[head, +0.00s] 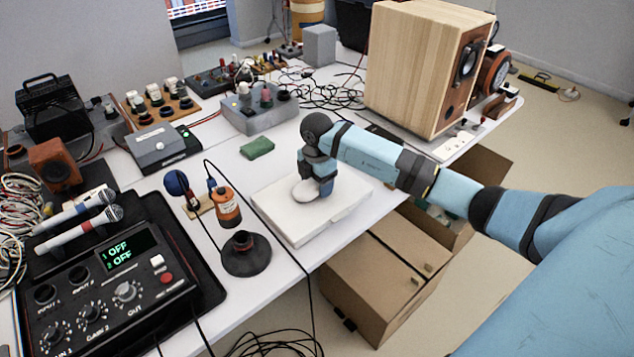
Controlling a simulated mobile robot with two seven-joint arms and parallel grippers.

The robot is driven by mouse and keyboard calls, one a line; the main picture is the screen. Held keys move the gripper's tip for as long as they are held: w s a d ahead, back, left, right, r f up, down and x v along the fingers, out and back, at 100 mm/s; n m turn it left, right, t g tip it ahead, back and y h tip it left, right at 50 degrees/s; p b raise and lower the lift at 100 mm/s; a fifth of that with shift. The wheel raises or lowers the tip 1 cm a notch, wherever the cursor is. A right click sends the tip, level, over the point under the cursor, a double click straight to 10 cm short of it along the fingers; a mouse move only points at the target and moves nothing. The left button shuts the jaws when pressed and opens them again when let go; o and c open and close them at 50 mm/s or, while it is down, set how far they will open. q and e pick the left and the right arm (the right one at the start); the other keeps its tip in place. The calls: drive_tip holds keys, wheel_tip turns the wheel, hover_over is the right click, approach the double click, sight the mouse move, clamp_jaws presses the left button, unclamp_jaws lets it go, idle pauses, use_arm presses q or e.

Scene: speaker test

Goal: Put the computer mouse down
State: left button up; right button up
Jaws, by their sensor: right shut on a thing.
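The white computer mouse (305,191) is at the middle of the head view, over a flat white box (338,212) near the table's front edge. My right gripper (318,188) comes down from above and is shut on the mouse. Its fingers hide part of the mouse. I cannot tell whether the underside of the mouse touches the box top. My left gripper is not in view.
A black mixer (110,285) with two microphones fills the front left. A black cone-shaped stand (246,255) and an orange bottle-like item (226,207) stand left of the box. A wooden speaker (418,65) stands at the back right.

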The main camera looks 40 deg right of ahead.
drive_tip(key=shift+r, duration=0.1)
drive_tip(key=o, duration=1)
drive_tip(key=shift+c, duration=0.2)
wheel_tip(320, 180, up, 12)
drive_tip(key=p, duration=0.1)
